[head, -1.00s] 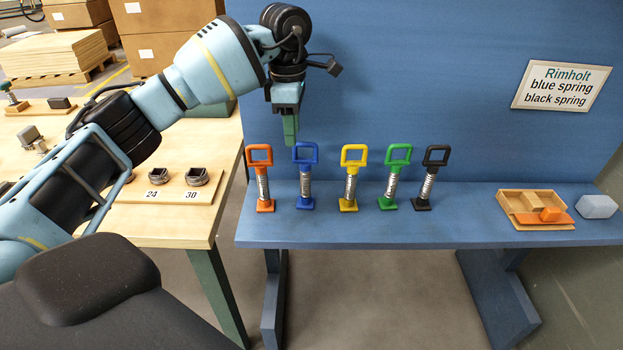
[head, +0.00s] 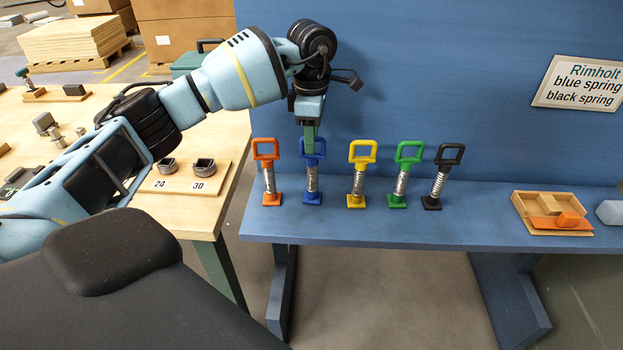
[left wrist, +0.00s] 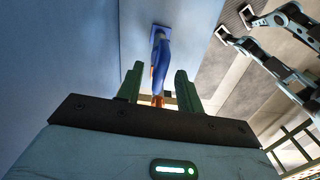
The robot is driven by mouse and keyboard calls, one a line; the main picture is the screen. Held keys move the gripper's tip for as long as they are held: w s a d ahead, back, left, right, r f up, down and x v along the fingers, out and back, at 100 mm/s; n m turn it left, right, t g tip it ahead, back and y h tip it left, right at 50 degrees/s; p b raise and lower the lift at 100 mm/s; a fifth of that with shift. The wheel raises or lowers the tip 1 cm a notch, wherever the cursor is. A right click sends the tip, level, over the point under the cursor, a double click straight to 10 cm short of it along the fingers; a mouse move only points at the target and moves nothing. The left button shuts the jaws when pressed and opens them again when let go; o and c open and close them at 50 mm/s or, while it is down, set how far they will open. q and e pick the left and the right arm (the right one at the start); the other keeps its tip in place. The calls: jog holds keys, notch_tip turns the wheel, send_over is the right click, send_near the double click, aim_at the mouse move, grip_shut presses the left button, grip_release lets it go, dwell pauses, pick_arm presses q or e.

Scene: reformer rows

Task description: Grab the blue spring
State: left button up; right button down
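The blue spring (head: 312,184) stands upright on the blue bench, second from the left in a row of springs with loop handles. My left gripper (head: 309,142) is at its handle, with the green fingers pointing down and covering part of the loop. In the left wrist view the two green fingers (left wrist: 159,88) are spread apart, with the blue spring (left wrist: 161,52) between them and visible gaps on both sides. The left gripper is open. My right gripper is not in view.
An orange spring (head: 268,184) stands close on the left; yellow (head: 358,183), green (head: 402,182) and black (head: 441,183) springs stand on the right. A wooden tray (head: 517,204) lies farther right. A blue panel (head: 430,60) rises behind, bearing a white sign (head: 580,83).

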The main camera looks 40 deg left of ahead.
aim_at(313, 171)
pick_arm(q)
jog(key=shift+d+f, duration=0.1)
jog(key=shift+f, duration=1.3)
jog(key=shift+c, duration=0.3)
grip_shut()
jog(key=shift+w, duration=0.1)
